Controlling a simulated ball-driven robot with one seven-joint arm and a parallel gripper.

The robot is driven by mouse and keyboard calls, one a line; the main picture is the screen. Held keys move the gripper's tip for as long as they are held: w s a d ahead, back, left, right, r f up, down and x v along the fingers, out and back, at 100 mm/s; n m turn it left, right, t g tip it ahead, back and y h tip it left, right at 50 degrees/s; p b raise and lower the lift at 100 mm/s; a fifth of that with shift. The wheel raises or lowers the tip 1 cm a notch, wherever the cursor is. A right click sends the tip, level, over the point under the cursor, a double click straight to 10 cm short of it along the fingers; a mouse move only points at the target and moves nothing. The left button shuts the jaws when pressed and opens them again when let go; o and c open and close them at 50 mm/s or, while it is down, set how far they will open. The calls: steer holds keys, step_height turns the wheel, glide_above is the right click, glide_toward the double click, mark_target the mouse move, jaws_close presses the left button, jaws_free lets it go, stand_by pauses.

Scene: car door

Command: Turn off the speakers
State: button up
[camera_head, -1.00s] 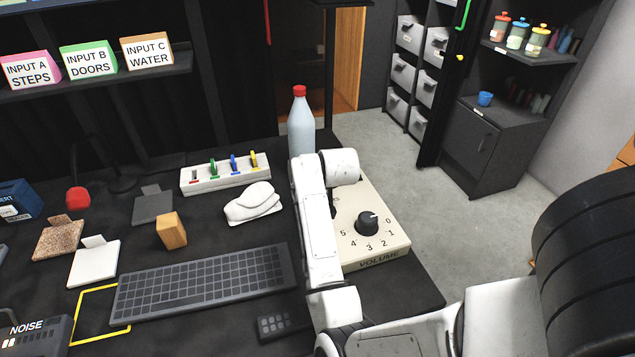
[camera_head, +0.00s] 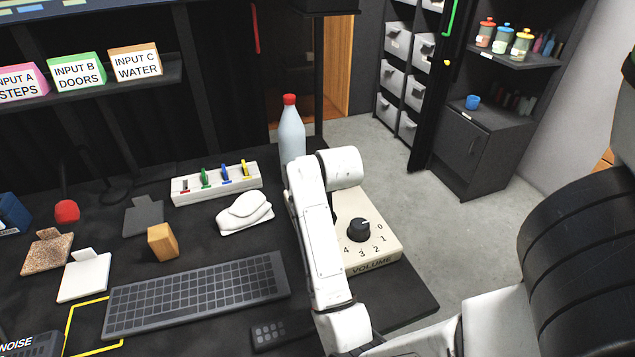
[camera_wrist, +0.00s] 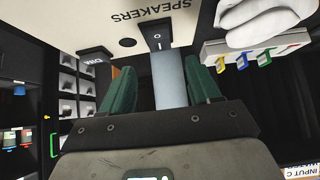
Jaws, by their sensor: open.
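A beige box marked VOLUME (camera_head: 372,264) sits at the right end of the desk, with a black knob (camera_head: 358,230) on top. My arm covers its left part in the head view. My gripper is hidden behind my arm in the head view. I cannot tell whether a finger touches the box.
A pale bottle with a red cap (camera_head: 291,137) stands just behind my arm. A pale blue-grey column, probably this bottle, shows between the fingers in the wrist view (camera_wrist: 169,82).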

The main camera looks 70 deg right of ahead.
steer(key=shift+v, duration=2.1)
steer(key=shift+s+a+f, duration=0.1)
